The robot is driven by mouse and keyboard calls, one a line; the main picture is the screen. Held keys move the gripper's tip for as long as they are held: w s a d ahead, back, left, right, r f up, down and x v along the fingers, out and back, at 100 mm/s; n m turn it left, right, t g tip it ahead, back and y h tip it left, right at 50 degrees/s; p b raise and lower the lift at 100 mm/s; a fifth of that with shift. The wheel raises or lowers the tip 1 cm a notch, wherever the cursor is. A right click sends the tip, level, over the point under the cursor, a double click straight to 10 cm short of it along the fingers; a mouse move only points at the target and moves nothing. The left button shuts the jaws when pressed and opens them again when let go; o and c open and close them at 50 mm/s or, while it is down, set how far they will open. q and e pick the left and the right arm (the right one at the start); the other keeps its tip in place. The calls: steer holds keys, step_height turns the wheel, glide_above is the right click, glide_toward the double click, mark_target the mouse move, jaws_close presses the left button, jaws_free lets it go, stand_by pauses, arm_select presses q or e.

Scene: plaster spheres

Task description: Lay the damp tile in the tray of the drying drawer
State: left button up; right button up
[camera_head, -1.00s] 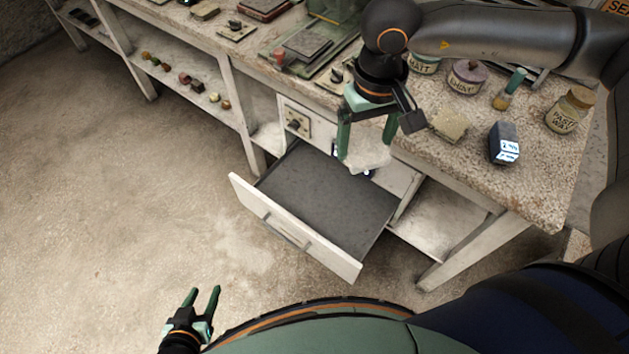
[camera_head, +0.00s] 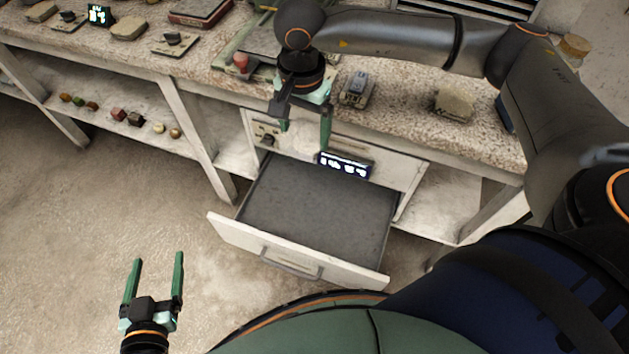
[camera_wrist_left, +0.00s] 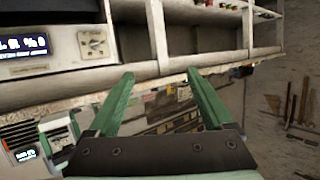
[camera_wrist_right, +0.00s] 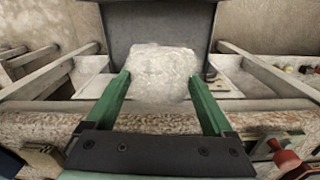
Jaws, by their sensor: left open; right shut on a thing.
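The damp tile, a pale, rough, whitish slab (camera_head: 304,138), is between the fingers of my right gripper (camera_head: 304,135). In the right wrist view the tile (camera_wrist_right: 162,75) sticks out beyond the green fingertips, which are shut on its sides. The drying drawer (camera_head: 300,258) is pulled open, and its dark grey tray (camera_head: 315,210) looks empty. The tile is held above the back of the drawer, against the view of the cabinet face; its exact height is unclear. My left gripper (camera_head: 156,259) is open and empty, out over the floor left of the drawer. It shows in the left wrist view (camera_wrist_left: 158,85).
A lit display (camera_head: 344,165) and a knob (camera_head: 266,137) are on the cabinet face. The speckled bench top (camera_head: 400,118) carries a tan block (camera_head: 454,104), a small grey device (camera_head: 356,88) and scales. A lower shelf (camera_head: 120,95) holds small coloured pieces. Floor at left is clear.

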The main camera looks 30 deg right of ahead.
arm_select(q)
steer(key=s+d+r+m+t+h+b, duration=0.2)
steer(key=r+m+t+h+b, duration=0.2)
steer(key=b, duration=0.6)
steer(key=s+d+r+m+t+h+b, duration=0.1)
steer(key=s+r+m+t+h+b, duration=0.2)
steer(key=r+h+b, duration=0.5)
steer(key=shift+d+r+m+t+b, duration=0.35)
steer(key=shift+r+m+t+b, duration=0.25)
steer(key=shift+r+m+b, duration=0.3)
arm_select(e)
steer(key=w+d+f+m, duration=0.1)
steer(key=f+m, duration=1)
steer(key=f, duration=0.7)
steer(key=w+d+f+m, duration=0.1)
steer(key=d+f+m, duration=0.1)
steer(key=f+m, duration=1)
step_height(320, 180, down, 6)
steer(key=shift+d+f, duration=0.1)
steer(key=shift+d, duration=0.05)
arm_select(q)
steer(key=shift+r, duration=0.1)
steer(key=shift+w+d+f+b, duration=0.1)
steer(key=shift+d+f+b, duration=0.05)
steer(key=shift+f+b, duration=0.9)
steer(key=shift+w+d+f+b, duration=0.1)
steer(key=shift+f+b, duration=0.75)
steer(key=shift+f, duration=0.35)
arm_select(e)
steer(key=shift+f, duration=2.8)
